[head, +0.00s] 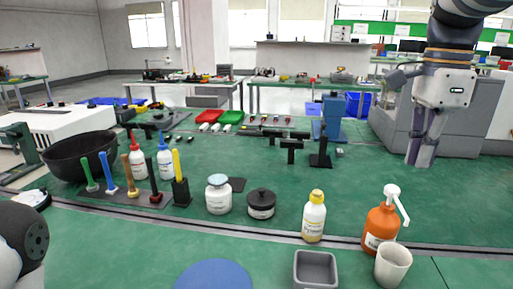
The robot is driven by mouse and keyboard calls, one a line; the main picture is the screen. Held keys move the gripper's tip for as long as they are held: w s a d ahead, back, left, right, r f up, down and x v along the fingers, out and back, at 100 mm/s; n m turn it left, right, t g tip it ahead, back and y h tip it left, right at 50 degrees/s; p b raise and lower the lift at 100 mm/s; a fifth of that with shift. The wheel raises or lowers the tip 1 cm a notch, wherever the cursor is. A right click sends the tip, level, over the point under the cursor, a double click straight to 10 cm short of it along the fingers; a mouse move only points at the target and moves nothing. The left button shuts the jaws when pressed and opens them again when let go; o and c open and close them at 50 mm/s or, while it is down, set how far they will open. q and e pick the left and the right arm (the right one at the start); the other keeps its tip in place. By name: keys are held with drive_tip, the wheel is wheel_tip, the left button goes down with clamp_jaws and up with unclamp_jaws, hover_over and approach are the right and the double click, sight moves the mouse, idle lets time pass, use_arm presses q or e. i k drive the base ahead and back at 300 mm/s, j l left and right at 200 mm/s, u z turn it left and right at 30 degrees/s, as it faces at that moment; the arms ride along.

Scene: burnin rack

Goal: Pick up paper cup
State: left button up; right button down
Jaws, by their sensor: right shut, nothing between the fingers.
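The paper cup (392,265) is a plain white cup standing upright at the front right of the green table, just in front of an orange pump bottle. My right gripper (420,160) points down over the table's right side, well behind and above the cup. Its fingers are together and hold nothing. The cup and the gripper are clearly apart. At the lower left edge a dark rounded part of my left arm shows, but my left gripper is out of the picture.
The orange pump bottle (381,226) stands very close behind the cup. A grey square bin (315,270) and a yellow-capped bottle (314,217) are to its left. A black pot (262,204) and white jar (218,195) stand farther left. The table right of the cup is clear.

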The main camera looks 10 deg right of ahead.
sight(387, 274)
drive_tip(key=k, duration=1.3)
